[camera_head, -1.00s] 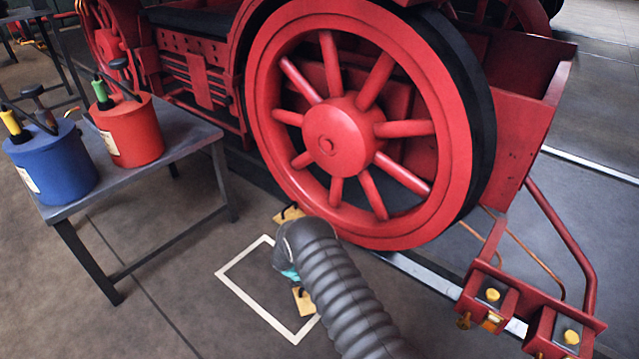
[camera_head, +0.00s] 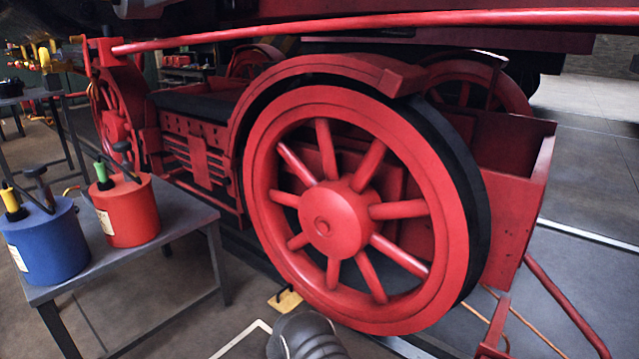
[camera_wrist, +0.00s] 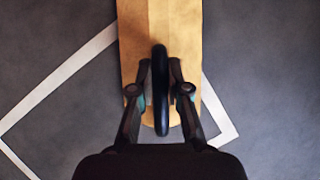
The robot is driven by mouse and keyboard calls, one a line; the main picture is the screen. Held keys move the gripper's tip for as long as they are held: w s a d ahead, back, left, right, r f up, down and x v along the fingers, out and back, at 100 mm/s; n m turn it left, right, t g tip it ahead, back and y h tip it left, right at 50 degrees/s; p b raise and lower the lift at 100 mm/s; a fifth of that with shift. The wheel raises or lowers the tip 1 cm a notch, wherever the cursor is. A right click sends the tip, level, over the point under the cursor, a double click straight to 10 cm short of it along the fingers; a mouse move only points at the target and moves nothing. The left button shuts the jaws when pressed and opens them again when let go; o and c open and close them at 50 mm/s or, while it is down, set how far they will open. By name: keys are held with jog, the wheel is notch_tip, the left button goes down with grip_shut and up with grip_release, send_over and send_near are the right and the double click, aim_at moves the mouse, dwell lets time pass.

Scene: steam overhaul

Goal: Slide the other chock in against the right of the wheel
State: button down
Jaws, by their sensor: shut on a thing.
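The large red spoked wheel (camera_head: 335,222) stands on the rail in the head view. One wooden chock (camera_head: 287,301) with a dark handle sits low at the wheel's left side. My gripper (camera_wrist: 160,78) is shut on that black handle, one finger on each side. The held chock lies over or on the white-outlined floor area; any gap beneath it cannot be told.
A white floor outline (camera_wrist: 62,82) shows around the held chock. A grey table (camera_head: 190,222) at left bears a blue can (camera_head: 45,243) and a red can (camera_head: 127,212). Red engine pipework (camera_head: 565,300) stands out low at right of the wheel.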

jog(key=r, duration=0.2)
jog(key=shift+s+a+r, duration=0.2)
jog(key=shift+a+r, duration=0.05)
jog(key=shift+r, duration=0.15)
jog(key=shift+d+f, duration=0.1)
jog(key=shift+f, duration=1.4)
jog(key=w+d+b, duration=0.2)
jog(key=w+d, duration=0.2)
jog(key=w, duration=0.1)
jog(key=w+d+b, duration=0.3)
jog(key=w, duration=0.1)
jog(key=w+d+b, duration=0.2)
jog(key=w+d, duration=0.2)
jog(key=w, duration=0.1)
jog(key=shift+w+d+f+b, duration=0.3)
jog(key=shift+f, duration=0.1)
jog(key=shift+w+d+r+b, duration=0.1)
jog(key=shift+w+d+b, duration=0.45)
jog(key=shift+w+b, duration=0.2)
jog(key=shift+w+d+r, duration=0.1)
jog(key=shift+d+r, duration=0.05)
